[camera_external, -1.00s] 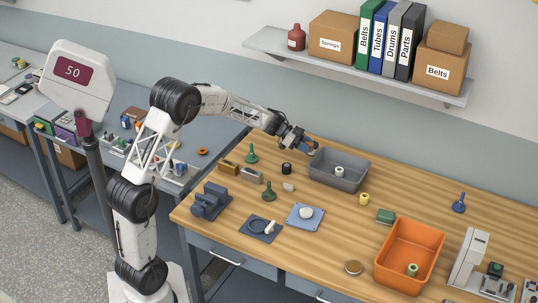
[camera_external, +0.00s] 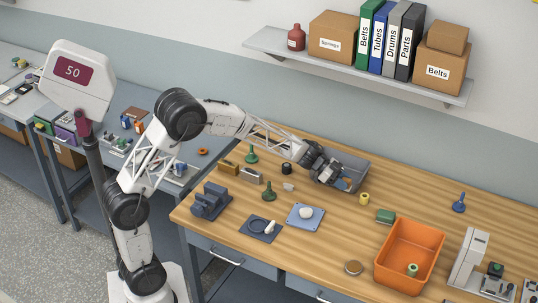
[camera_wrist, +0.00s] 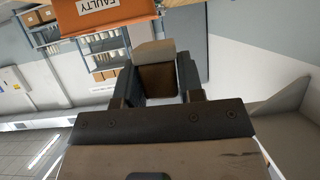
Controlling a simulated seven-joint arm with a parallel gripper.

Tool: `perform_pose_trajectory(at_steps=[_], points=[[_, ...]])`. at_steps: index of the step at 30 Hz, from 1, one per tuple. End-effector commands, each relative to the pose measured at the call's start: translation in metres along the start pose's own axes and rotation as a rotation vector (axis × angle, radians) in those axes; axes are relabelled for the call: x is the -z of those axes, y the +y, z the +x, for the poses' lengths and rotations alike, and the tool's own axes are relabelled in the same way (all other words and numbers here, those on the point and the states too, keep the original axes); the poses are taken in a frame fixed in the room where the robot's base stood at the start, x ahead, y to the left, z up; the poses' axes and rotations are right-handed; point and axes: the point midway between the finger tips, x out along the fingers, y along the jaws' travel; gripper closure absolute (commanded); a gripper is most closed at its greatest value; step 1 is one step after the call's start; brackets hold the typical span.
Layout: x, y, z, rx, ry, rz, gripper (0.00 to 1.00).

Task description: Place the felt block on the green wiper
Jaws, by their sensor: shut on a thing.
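My gripper (camera_external: 346,184) is above the grey tray in the external view. In the wrist view my gripper (camera_wrist: 160,80) is shut on a brown block with a pale grey top (camera_wrist: 157,62), which looks like the felt block. The block sits between the two dark fingers; in the external view it is too small to make out clearly. A small green block (camera_external: 385,216), which looks like the green wiper, lies on the wooden table left of the orange bin, with nothing on it. It is to the right of and nearer the camera than my gripper.
The grey tray (camera_external: 362,166) is partly hidden by my gripper. The orange bin (camera_external: 409,235) holds a green-and-white spool (camera_external: 412,269). A yellow spool (camera_external: 364,198) stands between tray and green block. A blue pawn-shaped thing (camera_external: 459,203) stands farther right.

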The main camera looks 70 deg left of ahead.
Motion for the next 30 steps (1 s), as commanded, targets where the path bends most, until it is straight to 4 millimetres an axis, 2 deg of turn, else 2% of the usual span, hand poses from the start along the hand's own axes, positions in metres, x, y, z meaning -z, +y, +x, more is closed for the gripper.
perform_pose_trajectory(at_steps=[1, 6, 15, 18, 22, 30], points=[[0.005, 0.011, 0.010, -0.007, 0.001, 0.002, 0.88], [0.016, 0.038, 0.034, -0.019, -0.003, 0.004, 0.88], [0.028, 0.070, 0.060, -0.031, -0.006, 0.006, 0.88], [0.009, 0.068, 0.068, -0.030, -0.007, 0.001, 0.88], [-0.005, 0.068, 0.074, -0.029, -0.006, 0.003, 0.88], [-0.018, 0.068, 0.080, -0.029, -0.006, 0.005, 0.88]])
